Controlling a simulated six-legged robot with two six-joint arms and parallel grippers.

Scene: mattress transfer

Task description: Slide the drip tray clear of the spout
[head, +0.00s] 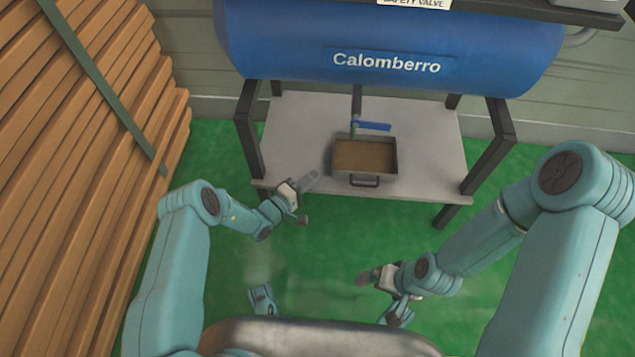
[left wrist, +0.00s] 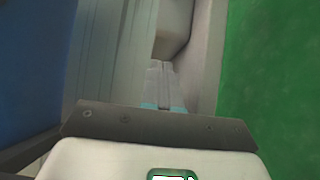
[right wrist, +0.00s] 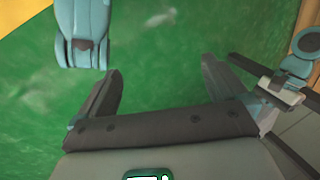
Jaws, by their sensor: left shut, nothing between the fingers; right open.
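The drip tray (head: 389,176) is a grey metal box with brown contents and a dark front handle (head: 365,183). It stands on the pale shelf under the blue tank, in the head view. The spout (head: 353,130) comes down from the tank's pipe over the tray's back left part; a blue lever (head: 373,126) sits beside it. My left gripper (head: 312,177) is shut and empty, just left of the tray. In the left wrist view, its closed fingers (left wrist: 160,80) point at a grey-beige surface, likely the tray's side. My right gripper (right wrist: 162,78) is open and empty, over the green floor.
The blue tank (head: 390,45) hangs above the shelf (head: 430,140). Dark frame legs (head: 248,130) stand at its corners. The shelf is bare right of the tray. Stacked wooden boards (head: 60,160) fill the left side. Green floor (head: 290,240) lies open in front.

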